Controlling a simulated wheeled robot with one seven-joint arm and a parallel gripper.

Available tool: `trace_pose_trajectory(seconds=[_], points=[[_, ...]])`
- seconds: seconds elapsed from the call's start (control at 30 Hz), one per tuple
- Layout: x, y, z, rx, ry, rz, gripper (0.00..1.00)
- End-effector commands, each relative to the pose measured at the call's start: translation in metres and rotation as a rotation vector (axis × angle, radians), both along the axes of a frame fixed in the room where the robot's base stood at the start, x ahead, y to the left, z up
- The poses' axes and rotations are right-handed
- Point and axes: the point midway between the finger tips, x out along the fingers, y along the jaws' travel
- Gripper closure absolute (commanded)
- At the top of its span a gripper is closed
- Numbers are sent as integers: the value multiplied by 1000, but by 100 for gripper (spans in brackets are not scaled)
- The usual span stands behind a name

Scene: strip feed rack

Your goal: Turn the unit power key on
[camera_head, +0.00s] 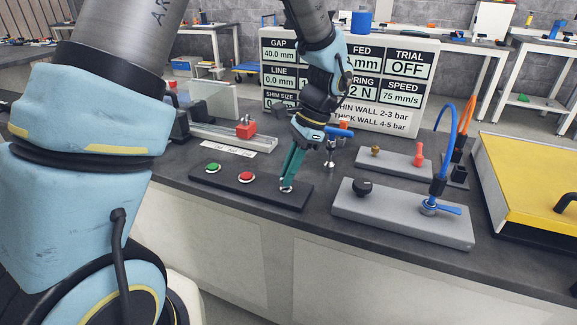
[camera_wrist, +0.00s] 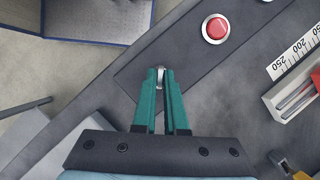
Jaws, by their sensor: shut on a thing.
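The unit power key is a small silvery key switch (camera_head: 286,187) at the right end of a dark control panel (camera_head: 268,194). My gripper (camera_head: 287,180) has teal fingers and comes down onto the key from above. In the wrist view the key (camera_wrist: 160,72) shows as a small pale piece between the fingertips of my gripper (camera_wrist: 160,78). The fingers are shut on it and hide most of it, so its turned position cannot be told. A green button (camera_head: 213,167) and a red button (camera_head: 246,177) sit on the same panel to the left.
A grey plate with a black knob (camera_head: 362,187) and a blue lever valve (camera_head: 430,207) stands to the right. Behind are a slide rail with a red block (camera_head: 246,129) and a settings board (camera_head: 395,75). A yellow-topped case (camera_head: 530,175) is at far right.

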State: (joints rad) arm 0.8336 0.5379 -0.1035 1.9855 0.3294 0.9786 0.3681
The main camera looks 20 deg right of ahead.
Motion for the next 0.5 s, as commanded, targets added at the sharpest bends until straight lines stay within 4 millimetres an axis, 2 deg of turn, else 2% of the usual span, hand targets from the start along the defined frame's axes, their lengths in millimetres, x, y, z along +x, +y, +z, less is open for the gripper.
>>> trace_pose_trajectory(seconds=[0.5], points=[[3,1,2,0,1,481,100]])
